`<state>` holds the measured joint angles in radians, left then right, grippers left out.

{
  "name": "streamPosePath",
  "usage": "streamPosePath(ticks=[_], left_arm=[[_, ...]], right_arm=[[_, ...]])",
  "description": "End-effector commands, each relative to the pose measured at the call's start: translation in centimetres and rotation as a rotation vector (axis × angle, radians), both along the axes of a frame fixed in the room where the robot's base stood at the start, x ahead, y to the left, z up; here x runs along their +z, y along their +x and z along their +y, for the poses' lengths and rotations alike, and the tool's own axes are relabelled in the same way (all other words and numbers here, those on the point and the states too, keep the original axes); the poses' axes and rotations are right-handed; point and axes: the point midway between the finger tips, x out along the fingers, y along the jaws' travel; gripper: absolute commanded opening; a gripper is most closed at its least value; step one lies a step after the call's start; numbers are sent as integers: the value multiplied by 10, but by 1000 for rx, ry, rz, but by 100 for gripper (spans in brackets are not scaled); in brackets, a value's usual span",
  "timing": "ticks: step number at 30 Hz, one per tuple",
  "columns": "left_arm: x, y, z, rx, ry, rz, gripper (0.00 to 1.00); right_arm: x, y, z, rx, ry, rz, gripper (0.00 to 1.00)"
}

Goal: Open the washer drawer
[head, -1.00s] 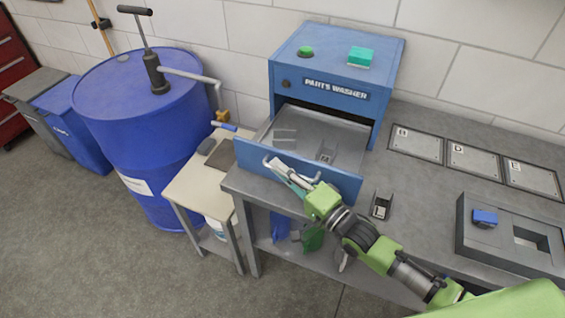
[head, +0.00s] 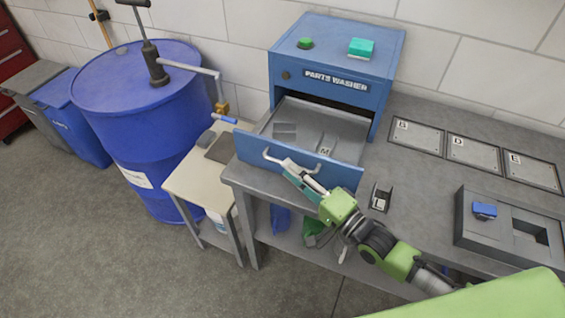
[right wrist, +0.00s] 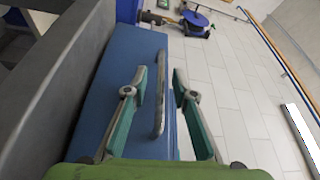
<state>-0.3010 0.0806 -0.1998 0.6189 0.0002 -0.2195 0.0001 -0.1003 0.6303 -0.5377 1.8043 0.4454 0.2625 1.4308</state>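The blue parts washer (head: 336,58) stands on the grey bench against the wall. Its drawer (head: 345,177) is pulled out toward me and shows a grey tray inside. The drawer handle (head: 266,155) is a pale bar on the blue front. My right gripper (head: 289,168) is at the drawer front beside the handle. In the right wrist view the gripper (right wrist: 159,78) has its two teal-padded fingers apart, and the handle (right wrist: 160,95) lies between them, closer to the left finger, without visible clamping. My left gripper is not in view.
A grey part marked M (head: 325,145) lies in the drawer. A small holder (head: 381,198) sits on the bench right of the drawer, with a grey fixture (head: 470,240) farther right. A blue drum (head: 135,100) and a small beige table (head: 195,180) stand left.

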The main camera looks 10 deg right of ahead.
Motion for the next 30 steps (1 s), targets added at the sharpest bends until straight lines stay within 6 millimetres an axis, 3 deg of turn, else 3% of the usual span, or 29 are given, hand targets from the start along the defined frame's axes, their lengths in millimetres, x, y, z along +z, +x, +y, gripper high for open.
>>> streamPosePath(ticks=[6,12,30], left_arm=[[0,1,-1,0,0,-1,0],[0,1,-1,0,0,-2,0],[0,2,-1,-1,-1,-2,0]], right_arm=[[-5,-37,-25,0,-1,4,25],[-6,-57,-38,1,0,2,25],[-5,-62,-41,0,1,1,25]])
